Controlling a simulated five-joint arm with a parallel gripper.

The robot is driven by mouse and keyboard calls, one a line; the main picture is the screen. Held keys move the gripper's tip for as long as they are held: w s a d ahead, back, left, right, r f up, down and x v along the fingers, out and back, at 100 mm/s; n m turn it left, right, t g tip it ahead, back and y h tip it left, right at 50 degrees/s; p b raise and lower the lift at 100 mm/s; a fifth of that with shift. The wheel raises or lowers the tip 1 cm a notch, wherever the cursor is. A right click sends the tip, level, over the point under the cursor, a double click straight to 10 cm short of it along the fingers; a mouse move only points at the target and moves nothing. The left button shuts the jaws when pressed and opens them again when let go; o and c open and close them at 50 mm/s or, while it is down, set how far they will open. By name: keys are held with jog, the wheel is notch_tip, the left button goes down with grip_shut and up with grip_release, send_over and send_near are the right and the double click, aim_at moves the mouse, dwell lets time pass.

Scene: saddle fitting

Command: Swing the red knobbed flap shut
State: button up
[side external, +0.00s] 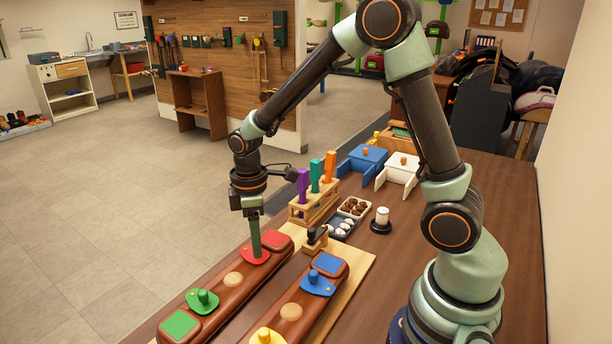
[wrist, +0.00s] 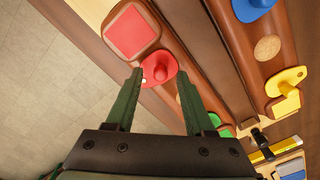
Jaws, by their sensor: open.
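The red knobbed flap (side external: 247,258) lies on the long brown leather piece, beside an exposed red square (side external: 277,241). In the wrist view the red flap (wrist: 163,64) has a round red knob, and the red square (wrist: 132,32) lies just beyond it, uncovered. My gripper (side external: 255,252) points down over the flap in the side external view. In the wrist view my gripper (wrist: 159,73) is open, with one finger on either side of the knob. Whether the fingers touch the knob cannot be told.
A green flap (side external: 204,302) and green square (side external: 180,325) lie on the same leather piece. A second piece beside it carries a blue flap (side external: 317,287), blue square (side external: 327,263) and yellow flap (side external: 266,338). A wooden rack with colored handles (side external: 316,205) stands behind.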

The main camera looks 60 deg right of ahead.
notch_tip(320, 180, up, 11)
jog(key=shift+r, duration=0.15)
dwell(0.4)
jog(key=s+d+r+m+t, duration=0.1)
jog(key=s+r+m+t, duration=0.4)
jog(key=s+m, duration=0.4)
jog(key=shift+s+d+t, duration=0.2)
jog(key=shift+s+t, duration=0.1)
jog(key=shift+s, duration=0.2)
